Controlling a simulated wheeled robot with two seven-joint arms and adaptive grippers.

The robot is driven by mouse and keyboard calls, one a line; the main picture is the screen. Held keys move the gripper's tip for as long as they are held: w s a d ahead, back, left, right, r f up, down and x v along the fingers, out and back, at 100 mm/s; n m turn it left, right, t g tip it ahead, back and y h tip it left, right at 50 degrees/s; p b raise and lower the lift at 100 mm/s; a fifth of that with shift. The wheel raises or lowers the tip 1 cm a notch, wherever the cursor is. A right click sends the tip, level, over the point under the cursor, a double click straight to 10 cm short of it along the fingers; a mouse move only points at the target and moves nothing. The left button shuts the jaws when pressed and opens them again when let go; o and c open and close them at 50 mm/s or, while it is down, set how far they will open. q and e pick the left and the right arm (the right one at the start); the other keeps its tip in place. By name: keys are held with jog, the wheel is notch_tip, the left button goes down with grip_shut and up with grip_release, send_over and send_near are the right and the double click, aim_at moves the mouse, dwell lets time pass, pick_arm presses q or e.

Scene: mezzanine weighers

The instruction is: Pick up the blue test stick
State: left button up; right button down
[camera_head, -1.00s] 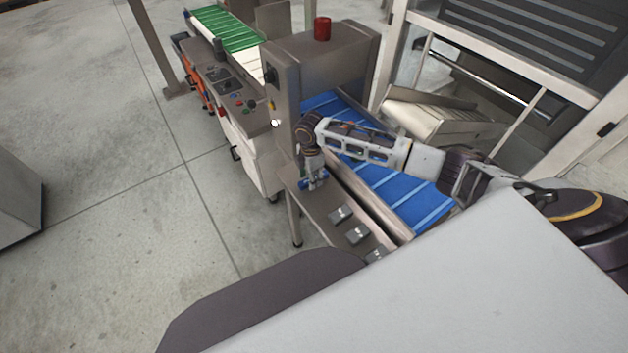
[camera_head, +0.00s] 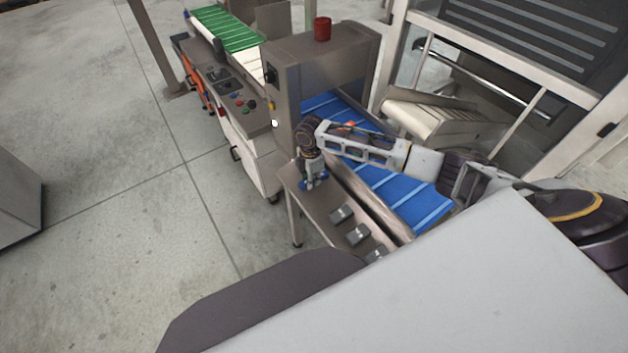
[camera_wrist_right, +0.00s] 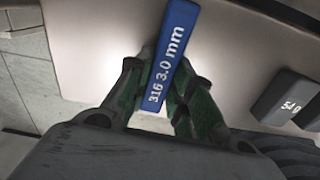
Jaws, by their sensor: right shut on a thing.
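The blue test stick (camera_wrist_right: 172,55) shows in the right wrist view, marked "316 3.0 mm". It lies between the fingers of my right gripper (camera_wrist_right: 160,95), which is shut on it. In the head view the right gripper (camera_head: 313,183) is over the far left end of the steel shelf (camera_head: 318,206), and a small blue part of the stick (camera_head: 322,184) shows beside the fingertips. I cannot tell whether the stick still touches the shelf. My left gripper is not in view.
The blue belt (camera_head: 405,193) runs beside the shelf, under my right arm. A steel housing (camera_head: 318,58) with a red lamp (camera_head: 322,28) stands behind the gripper.

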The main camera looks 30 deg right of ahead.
notch_tip(320, 180, up, 10)
jog(key=shift+p, duration=0.35)
dwell(0.6)
